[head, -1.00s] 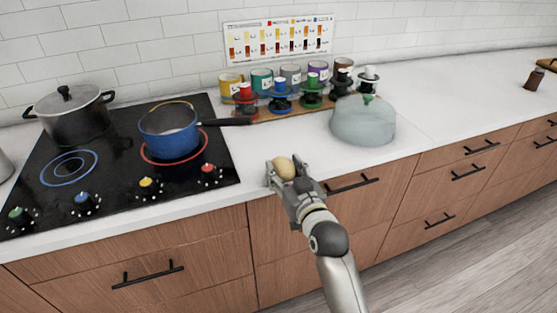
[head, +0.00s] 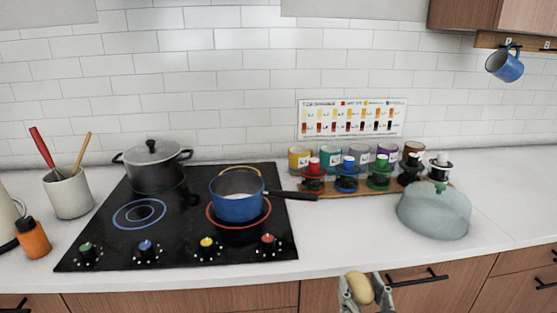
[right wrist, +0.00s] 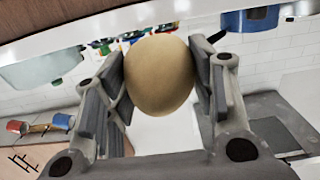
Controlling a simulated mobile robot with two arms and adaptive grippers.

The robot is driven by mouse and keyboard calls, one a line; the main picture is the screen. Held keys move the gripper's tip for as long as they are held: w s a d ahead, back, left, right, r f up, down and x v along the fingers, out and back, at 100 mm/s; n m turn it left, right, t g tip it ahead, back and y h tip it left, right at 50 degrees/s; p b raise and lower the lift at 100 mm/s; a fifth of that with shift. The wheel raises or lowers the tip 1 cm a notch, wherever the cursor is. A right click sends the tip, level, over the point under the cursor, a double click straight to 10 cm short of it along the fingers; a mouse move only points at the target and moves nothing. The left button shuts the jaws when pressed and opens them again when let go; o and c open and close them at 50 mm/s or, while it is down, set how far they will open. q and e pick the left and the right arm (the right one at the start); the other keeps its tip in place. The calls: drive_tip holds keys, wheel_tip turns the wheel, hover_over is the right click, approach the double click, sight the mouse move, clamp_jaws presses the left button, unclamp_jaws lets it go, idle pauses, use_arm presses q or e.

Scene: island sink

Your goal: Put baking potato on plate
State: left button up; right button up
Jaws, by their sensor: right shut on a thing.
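The baking potato (head: 360,288) is pale brown and oval. My right gripper (head: 366,291) is shut on it, low in the head view, in front of the counter's front edge. In the right wrist view the potato (right wrist: 160,76) sits between both fingers of the right gripper (right wrist: 160,80), touching the pads. No plate shows clearly in any view. My left gripper is not in view.
A cooktop (head: 130,215) bears a black lidded pot (head: 152,165) and a blue saucepan (head: 237,205) whose handle reaches right. Counter (head: 340,235) between is clear.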

drive_tip(key=s+a+p, duration=0.1)
drive_tip(key=s, duration=1)
drive_tip(key=shift+s+a+f+h, duration=0.15)
drive_tip(key=shift+s+f+h, duration=0.15)
drive_tip(key=shift+s, duration=0.05)
drive_tip(key=shift+w, duration=0.1)
drive_tip(key=w, duration=0.4)
drive_tip(key=w+d, duration=0.1)
drive_tip(key=w, duration=0.2)
drive_tip(key=w+b, duration=0.1)
drive_tip(key=w, duration=0.3)
drive_tip(key=shift+w+d+r, duration=0.15)
drive_tip(key=shift+w+r, duration=0.15)
drive_tip(key=shift+r, duration=0.1)
drive_tip(key=shift+w+d+r, duration=0.1)
drive_tip(key=shift+w+r, duration=0.1)
drive_tip(key=shift+w, duration=0.3)
